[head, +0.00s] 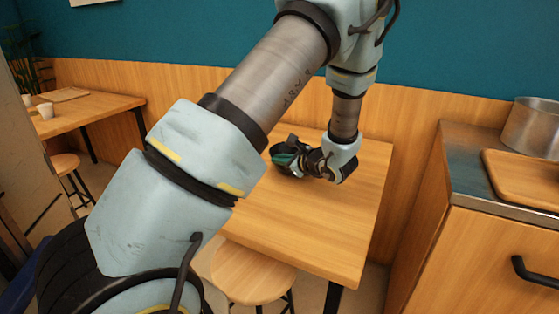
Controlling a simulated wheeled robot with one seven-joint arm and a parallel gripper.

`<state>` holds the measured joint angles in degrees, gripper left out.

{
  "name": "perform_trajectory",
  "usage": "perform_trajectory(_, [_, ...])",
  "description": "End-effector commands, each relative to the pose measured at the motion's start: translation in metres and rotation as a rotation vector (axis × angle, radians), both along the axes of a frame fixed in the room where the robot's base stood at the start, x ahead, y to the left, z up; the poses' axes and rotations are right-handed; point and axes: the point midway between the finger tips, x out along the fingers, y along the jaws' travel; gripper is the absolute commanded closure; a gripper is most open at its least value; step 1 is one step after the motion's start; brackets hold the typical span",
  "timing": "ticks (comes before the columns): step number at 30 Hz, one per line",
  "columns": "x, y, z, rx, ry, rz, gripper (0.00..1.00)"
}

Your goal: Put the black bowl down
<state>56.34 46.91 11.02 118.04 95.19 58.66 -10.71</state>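The black bowl (279,153) is at the back left part of the wooden table (318,235), at my gripper's (296,158) left side. Something teal shows at the bowl, partly behind the gripper. My gripper reaches over the table from the right, with its fingers at the bowl's near right side. The fingers are small and dark against the dark bowl, so I cannot tell whether they are open or shut. I also cannot tell whether the bowl touches the tabletop.
A round wooden stool (252,274) stands at the table's front. A counter (500,196) on the right holds a metal pot (531,126) and a wooden tray (522,178). Another table (92,113) is at the far left. The table's right and front parts are clear.

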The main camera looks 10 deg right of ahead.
Motion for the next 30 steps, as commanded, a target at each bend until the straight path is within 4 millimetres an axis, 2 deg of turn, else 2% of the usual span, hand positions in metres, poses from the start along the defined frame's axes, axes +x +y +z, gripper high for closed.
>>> perform_trajectory(13, [0.0003, -0.0001, -0.009, -0.001, -0.002, 0.0, 1.0])
perform_trajectory(21, [0.0002, -0.0001, -0.0071, -0.002, -0.001, 0.0, 0.68])
perform_trajectory(30, [0.0003, 0.0, -0.0048, -0.002, -0.001, 0.0, 0.68])
